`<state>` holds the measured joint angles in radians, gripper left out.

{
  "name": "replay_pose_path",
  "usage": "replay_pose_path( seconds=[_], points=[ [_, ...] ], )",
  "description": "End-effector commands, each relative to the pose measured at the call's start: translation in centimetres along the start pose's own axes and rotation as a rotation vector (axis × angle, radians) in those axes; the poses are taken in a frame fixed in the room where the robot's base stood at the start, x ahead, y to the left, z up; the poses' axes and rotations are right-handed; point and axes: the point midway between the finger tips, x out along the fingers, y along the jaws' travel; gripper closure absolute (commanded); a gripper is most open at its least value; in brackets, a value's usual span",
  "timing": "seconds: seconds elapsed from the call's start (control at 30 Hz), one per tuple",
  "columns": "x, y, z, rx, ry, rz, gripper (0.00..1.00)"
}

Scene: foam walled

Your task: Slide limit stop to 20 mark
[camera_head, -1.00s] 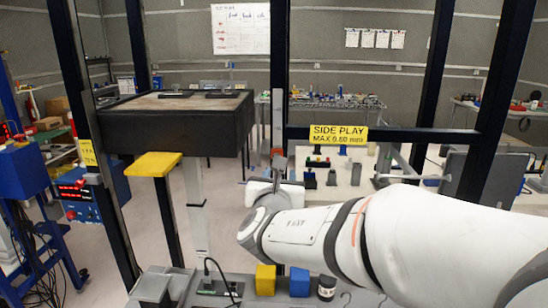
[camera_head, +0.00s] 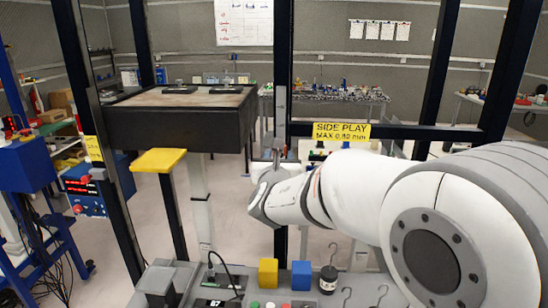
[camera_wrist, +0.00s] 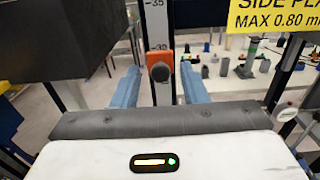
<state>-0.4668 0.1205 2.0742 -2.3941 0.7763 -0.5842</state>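The limit stop (camera_wrist: 160,65) is an orange block with a dark round knob on a white vertical scale rail (camera_wrist: 157,22). In the wrist view it sits just below the 30 mark; 35 shows above it. Lower marks are hidden. My gripper (camera_wrist: 161,69) is open, with one blue finger on each side of the stop and gaps between. In the head view my gripper (camera_head: 277,158) is at the dark post, below the grey scale rail (camera_head: 280,105); the stop is too small to make out clearly there.
A yellow SIDE PLAY sign (camera_head: 341,131) is on the crossbar right of the rail. Yellow (camera_head: 268,272) and blue (camera_head: 301,275) blocks and a black weight (camera_head: 328,279) stand on the front bench.

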Motion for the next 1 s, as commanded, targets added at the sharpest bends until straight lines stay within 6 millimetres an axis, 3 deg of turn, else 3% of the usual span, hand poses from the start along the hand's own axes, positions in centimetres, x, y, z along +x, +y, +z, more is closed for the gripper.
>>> replay_pose_path(
  seconds=[0.47, 0.83, 1.0],
  points=[
    [0.0, -0.1, 0.0, 0.000, 0.000, -0.001, 1.00],
    [0.0, -0.1, -0.1, 0.000, 0.000, -0.002, 1.00],
    [0.0, -0.1, -1.1, 0.000, 0.000, -0.002, 1.00]
  ],
)
